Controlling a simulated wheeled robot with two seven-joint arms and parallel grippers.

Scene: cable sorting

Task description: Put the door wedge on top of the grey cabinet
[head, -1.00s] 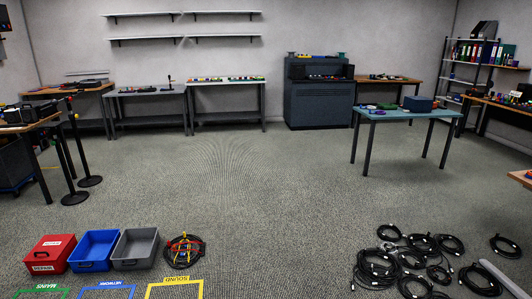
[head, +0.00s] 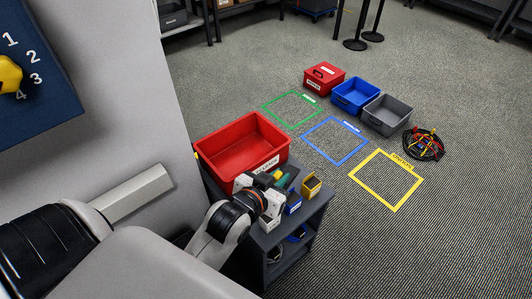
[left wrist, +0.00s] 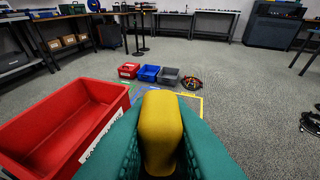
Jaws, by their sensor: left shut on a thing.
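My left gripper (head: 280,181) is over the small dark cart in the head view. Its teal fingers fill the lower part of the left wrist view (left wrist: 160,108) and are shut on a yellow, rounded block, apparently the door wedge (left wrist: 160,130). The fingers hide the block's sides. In the head view the wedge cannot be made out clearly. A dark grey cabinet (left wrist: 274,25) stands far off against the back wall at the upper right of the left wrist view. It is outside the head view. My right gripper is not in view.
A red bin (head: 228,150) stands on the cart (head: 302,238), beside small yellow (head: 311,186) and blue (head: 293,204) boxes. Blue (head: 355,96) and grey (head: 386,115) bins, a red box (head: 323,78), cables (head: 424,145) and floor frames lie beyond. Open carpet lies right.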

